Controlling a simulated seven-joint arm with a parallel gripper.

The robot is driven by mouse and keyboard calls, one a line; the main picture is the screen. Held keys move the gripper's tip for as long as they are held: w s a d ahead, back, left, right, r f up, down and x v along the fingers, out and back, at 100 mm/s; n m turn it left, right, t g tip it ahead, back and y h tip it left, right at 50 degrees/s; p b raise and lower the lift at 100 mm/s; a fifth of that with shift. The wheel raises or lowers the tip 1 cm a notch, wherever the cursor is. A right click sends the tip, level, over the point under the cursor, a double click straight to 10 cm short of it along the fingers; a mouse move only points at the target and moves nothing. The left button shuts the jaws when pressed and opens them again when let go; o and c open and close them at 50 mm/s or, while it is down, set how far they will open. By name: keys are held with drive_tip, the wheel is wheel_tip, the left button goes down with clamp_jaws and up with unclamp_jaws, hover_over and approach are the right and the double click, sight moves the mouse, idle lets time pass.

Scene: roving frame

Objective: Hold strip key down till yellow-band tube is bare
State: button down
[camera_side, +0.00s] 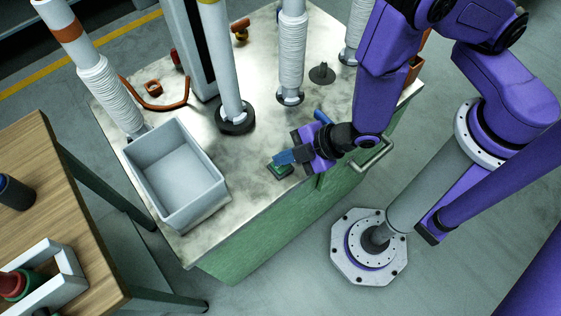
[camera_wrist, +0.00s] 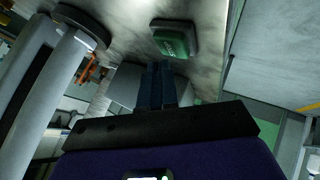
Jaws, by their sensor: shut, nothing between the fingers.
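The strip key (camera_side: 281,168) is a green button on a dark base on the bench. It also shows in the wrist view (camera_wrist: 174,43). My gripper (camera_side: 281,158) is shut and empty, its blue fingertips close above the key; I cannot tell whether they touch it. In the wrist view the fingertips (camera_wrist: 160,66) appear just below the key. A smooth tube (camera_side: 226,70) stands in a black collar with a trace of yellow at the picture's top edge. No sleeve shows on its visible length; its top is cut off.
Ribbed white sleeves cover an orange-banded tube (camera_side: 97,90) and another tube (camera_side: 292,55). A grey bin (camera_side: 150,190) stands left of the key. A black cone (camera_side: 322,73) and a blue cylinder (camera_side: 322,117) are behind my gripper. A wooden table (camera_side: 60,205) is at left.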

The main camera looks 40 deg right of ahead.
sight(286, 167)
drive_tip(key=shift+r, duration=2.65)
drive_tip(key=s+d+r+m+g+h, duration=0.2)
drive_tip(key=s+d+r+m+g, duration=0.1)
drive_tip(key=s+d+r+g, duration=0.55)
drive_tip(key=s+d+r+m+t+h, duration=0.1)
drive_tip(key=d+r, duration=0.3)
drive_tip(key=d, duration=0.4)
drive_tip(key=d+r+t+h, duration=0.1)
drive_tip(key=d+r+h, duration=0.1)
drive_tip(key=d+r, duration=0.3)
drive_tip(key=d, duration=0.2)
drive_tip(key=shift+s+d+r+m+h, duration=0.15)
drive_tip(key=shift+s+d+m+h, duration=0.2)
drive_tip(key=shift+m+h, duration=0.05)
